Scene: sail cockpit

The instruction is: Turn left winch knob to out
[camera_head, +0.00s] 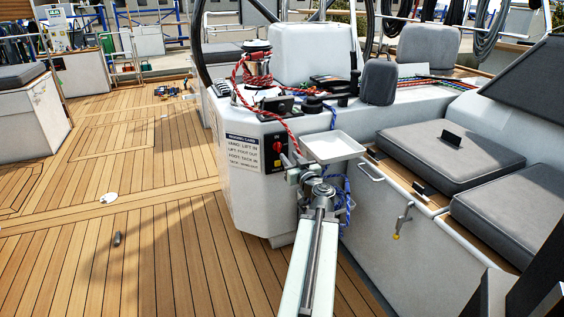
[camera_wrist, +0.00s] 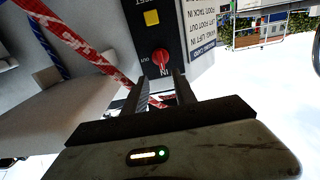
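A red winch knob (camera_head: 277,148) sits on a black panel (camera_head: 274,160) on the side of the white console. The wrist view is upside down; there the red knob (camera_wrist: 161,59) shows with a yellow square (camera_wrist: 152,18) on the same panel. "IN" reads just below the knob and "OUT" to its left in that picture. The knob's exact pointing is hard to tell. My gripper (camera_wrist: 160,80) is open, its two dark fingers apart and pointing at the panel, with the knob just beyond the tips. In the head view my gripper (camera_head: 291,162) is beside the panel, partly hidden by my arm.
A printed instruction sign (camera_head: 244,153) is left of the panel. A red-white rope (camera_wrist: 82,42) hangs close to my fingers. A white tray (camera_head: 332,147) and blue rope (camera_head: 338,190) are near my arm. The wooden deck (camera_head: 130,245) at left is mostly clear.

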